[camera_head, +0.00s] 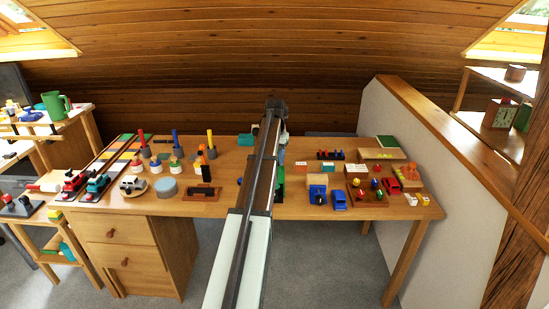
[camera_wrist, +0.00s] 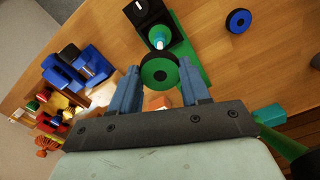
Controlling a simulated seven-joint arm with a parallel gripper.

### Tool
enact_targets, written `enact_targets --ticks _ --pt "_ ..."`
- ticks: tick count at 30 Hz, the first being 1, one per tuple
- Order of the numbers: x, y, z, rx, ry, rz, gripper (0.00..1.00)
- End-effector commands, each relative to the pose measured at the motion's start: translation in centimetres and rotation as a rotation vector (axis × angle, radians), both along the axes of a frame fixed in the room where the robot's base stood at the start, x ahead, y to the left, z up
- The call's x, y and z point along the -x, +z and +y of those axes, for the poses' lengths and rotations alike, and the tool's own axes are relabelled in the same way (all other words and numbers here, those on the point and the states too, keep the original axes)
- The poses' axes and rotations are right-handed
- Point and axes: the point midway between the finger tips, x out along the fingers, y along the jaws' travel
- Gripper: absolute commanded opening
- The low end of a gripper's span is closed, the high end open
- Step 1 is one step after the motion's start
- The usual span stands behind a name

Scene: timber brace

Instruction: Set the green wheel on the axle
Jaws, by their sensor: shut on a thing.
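My gripper (camera_wrist: 160,66) is shut on the green wheel (camera_wrist: 150,74), with one blue-grey finger at each side of it. The wheel shows a dark face with a green rim and a green centre. Just past it in the wrist view, a pale teal axle (camera_wrist: 158,40) stands in a green ring on a green base (camera_wrist: 189,58). The wheel's edge overlaps the foot of the axle in the picture; I cannot tell whether they touch.
A black block (camera_wrist: 148,13) stands beyond the axle. A loose blue wheel (camera_wrist: 238,21) lies on the table, with bare wood around it. Blue blocks (camera_wrist: 88,64) and small coloured toys stand left in the wrist view. A wooden block (camera_head: 317,181) with blue parts is right of my arm.

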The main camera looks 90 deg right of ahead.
Motion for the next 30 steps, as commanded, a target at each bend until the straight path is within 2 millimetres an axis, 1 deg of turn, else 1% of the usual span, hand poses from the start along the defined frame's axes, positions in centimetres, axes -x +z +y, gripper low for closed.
enact_targets --ticks 8,30 --pt "0.0 -1.1 0.0 -0.001 0.001 0.000 0.17" --pt "0.0 -5.9 0.0 -0.001 0.002 0.000 0.17"
